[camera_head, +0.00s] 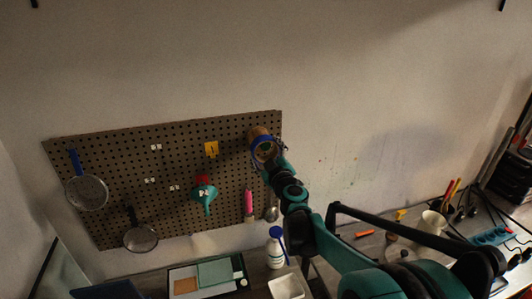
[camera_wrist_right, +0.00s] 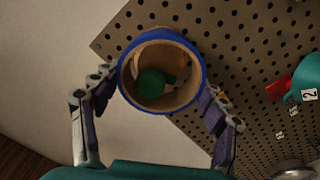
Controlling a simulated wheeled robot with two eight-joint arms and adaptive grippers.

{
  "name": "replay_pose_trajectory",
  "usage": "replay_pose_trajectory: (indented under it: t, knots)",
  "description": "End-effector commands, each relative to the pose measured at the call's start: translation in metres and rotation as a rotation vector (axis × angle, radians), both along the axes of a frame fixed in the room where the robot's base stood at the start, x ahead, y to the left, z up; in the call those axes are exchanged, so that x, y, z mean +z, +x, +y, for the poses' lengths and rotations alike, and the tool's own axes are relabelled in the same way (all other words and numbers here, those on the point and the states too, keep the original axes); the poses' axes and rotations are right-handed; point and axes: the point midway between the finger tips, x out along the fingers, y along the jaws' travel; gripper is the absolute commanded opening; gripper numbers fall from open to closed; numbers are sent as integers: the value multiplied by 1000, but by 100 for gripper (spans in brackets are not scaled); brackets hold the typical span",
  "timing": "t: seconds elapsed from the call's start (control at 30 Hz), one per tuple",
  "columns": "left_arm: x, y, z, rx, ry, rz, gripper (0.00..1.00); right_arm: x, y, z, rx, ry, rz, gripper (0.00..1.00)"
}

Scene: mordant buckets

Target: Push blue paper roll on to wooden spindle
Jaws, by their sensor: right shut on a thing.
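The blue paper roll (camera_head: 262,142) is at the upper right edge of the pegboard, held by my right gripper (camera_head: 266,158). In the right wrist view the roll (camera_wrist_right: 187,84) shows end-on, a blue outer ring with a tan core. The fingers of my right gripper (camera_wrist_right: 158,88) close on its two sides. A green round thing (camera_wrist_right: 152,83) shows through the bore. A tan wooden-looking piece (camera_head: 257,132) shows just behind the roll in the head view; I cannot tell if it is the spindle or part of the roll. My left gripper is out of view.
Below stand a white bottle (camera_head: 276,254) and a cream pitcher (camera_head: 433,223).

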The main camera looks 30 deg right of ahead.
Motion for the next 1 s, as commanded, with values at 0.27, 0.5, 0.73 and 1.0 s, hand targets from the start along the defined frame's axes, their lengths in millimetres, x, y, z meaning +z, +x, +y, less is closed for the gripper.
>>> replay_pose_trajectory:
  t: [0.27,0.5,0.73,1.0]
  knots:
    - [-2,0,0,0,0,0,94,0,7,-2,0,0,0,42]
    - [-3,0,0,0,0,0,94,0,13,-3,0,0,0,42]
    - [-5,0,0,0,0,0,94,0,19,-4,0,0,0,42]
    - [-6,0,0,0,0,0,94,0,25,-6,0,0,0,42]
